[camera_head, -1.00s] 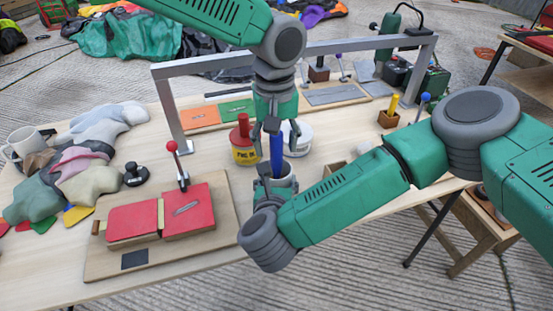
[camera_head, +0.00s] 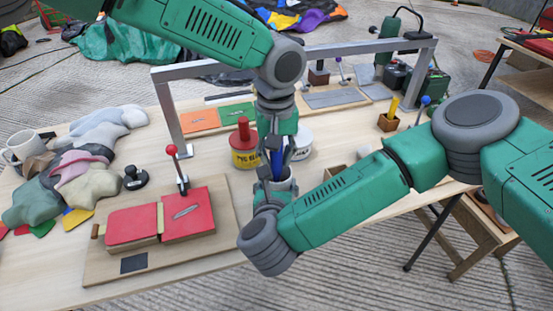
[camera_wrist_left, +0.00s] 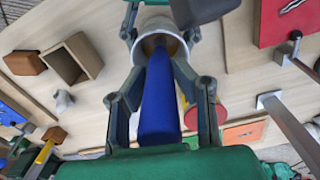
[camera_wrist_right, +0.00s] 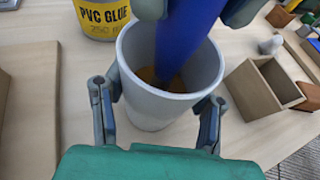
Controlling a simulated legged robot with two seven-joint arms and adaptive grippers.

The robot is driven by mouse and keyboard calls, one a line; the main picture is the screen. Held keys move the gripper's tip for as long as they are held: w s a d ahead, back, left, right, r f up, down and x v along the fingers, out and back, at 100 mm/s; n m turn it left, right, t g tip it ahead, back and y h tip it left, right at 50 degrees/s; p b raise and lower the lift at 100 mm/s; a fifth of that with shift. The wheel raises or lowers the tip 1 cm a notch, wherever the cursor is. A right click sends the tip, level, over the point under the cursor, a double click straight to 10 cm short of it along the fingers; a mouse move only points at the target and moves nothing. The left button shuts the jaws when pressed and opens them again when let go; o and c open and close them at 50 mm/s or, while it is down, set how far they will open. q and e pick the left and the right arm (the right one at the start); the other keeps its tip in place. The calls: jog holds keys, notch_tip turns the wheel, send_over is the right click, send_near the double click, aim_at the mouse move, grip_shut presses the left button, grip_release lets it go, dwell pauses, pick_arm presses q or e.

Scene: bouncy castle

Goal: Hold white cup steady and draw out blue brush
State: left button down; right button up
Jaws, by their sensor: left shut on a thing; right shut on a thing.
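The white cup (camera_wrist_right: 150,105) stands upright on the table in the right wrist view, with an amber-brown patch inside it. My right gripper (camera_wrist_right: 158,110) is shut on the cup, with a finger on each side of it. The blue brush (camera_wrist_left: 158,100) stands in the cup with its handle up; its lower end is inside the cup. My left gripper (camera_head: 277,150) comes from above and is shut on the brush handle. Its fingers also flank the handle in the left wrist view (camera_wrist_left: 160,85).
A yellow PVC glue can (camera_head: 244,158) with a red top and a white tub (camera_head: 303,141) stand just behind the cup. A wooden box (camera_wrist_right: 265,88) stands beside it. A board with red blocks (camera_head: 130,255) lies to the left. A grey metal frame (camera_head: 165,110) spans the back.

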pick_arm(q)
notch_tip(320, 180, up, 10)
jog(key=shift+f, duration=0.1)
pick_arm(e)
jog(key=o, duration=1.3)
jog(key=shift+o, duration=0.2)
